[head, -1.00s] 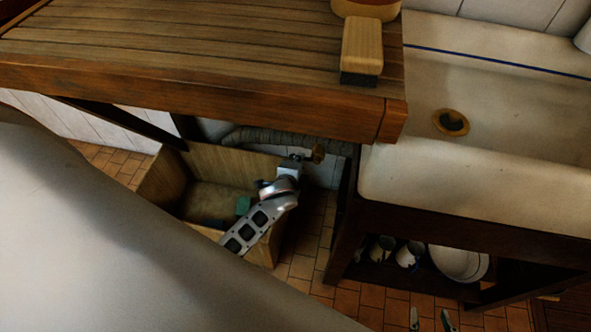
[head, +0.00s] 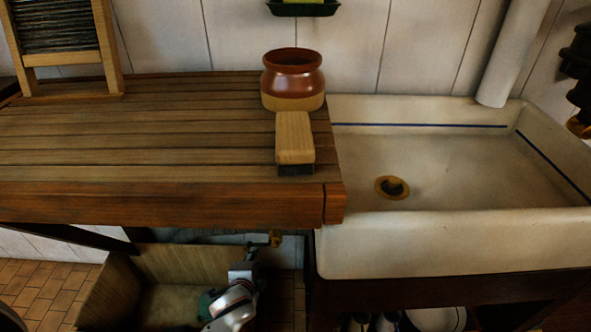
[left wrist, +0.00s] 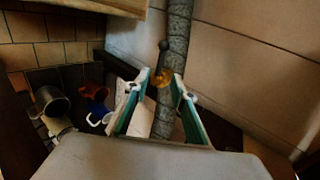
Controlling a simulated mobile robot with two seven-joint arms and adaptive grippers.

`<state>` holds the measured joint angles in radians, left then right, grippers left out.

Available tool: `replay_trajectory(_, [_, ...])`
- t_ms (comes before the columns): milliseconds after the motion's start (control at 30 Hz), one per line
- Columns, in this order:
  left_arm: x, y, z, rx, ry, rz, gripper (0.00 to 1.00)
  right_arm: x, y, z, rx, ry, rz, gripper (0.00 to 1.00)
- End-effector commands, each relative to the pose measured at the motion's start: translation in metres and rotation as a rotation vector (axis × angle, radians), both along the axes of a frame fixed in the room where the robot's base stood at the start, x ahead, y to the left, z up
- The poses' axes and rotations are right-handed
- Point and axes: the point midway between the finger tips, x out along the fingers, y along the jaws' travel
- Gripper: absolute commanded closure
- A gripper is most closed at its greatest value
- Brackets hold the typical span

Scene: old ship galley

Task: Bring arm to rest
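My left gripper (head: 242,270) is low under the wooden counter, in front of the open wooden box, beside the brass valve (head: 275,239). Its fingertips are hard to make out in the head view. In the left wrist view the two teal-padded fingers (left wrist: 162,85) stand apart, with nothing held. The brass valve with its dark knob (left wrist: 163,73) shows in the gap between them, on or by the grey pipe (left wrist: 178,30); I cannot tell whether they touch. My right gripper is not in view.
The wooden counter (head: 130,155) overhangs the arm. On it are a brown pot (head: 292,82) and a wooden brush (head: 294,140). The white sink (head: 450,160) is at right, with dishes below. The wooden box (head: 185,262) is close. In the wrist view, mugs (left wrist: 50,101) stand at left.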

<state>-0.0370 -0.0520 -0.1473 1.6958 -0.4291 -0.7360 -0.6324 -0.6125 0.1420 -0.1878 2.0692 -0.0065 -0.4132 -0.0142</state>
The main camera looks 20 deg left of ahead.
Motion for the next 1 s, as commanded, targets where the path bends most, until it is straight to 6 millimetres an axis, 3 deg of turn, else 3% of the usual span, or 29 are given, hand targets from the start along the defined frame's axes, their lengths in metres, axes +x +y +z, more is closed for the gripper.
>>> replay_trajectory(167, [-0.01, -0.002, 0.003, -0.049, -0.007, 0.009, 0.75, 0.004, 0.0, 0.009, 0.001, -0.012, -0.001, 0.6])
replay_trajectory(267, [-0.035, -0.009, 0.009, -0.175, -0.024, 0.035, 0.75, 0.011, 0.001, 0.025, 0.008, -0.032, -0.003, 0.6])
replay_trajectory(433, [-0.108, -0.03, 0.023, -0.532, -0.034, 0.124, 0.75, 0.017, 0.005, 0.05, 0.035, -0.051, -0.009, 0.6])
replay_trajectory(600, [-0.177, -0.05, 0.041, -0.865, -0.006, 0.237, 0.75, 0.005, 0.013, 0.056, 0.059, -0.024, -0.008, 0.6])
replay_trajectory(700, [-0.204, -0.058, 0.049, -0.995, 0.012, 0.293, 0.75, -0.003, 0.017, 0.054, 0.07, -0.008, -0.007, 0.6])
replay_trajectory(833, [-0.221, -0.062, 0.054, -1.082, 0.028, 0.335, 0.75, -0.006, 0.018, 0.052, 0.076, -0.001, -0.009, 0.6])
replay_trajectory(1000, [-0.223, -0.063, 0.053, -1.099, 0.029, 0.343, 0.75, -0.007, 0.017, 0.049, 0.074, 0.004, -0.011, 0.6])
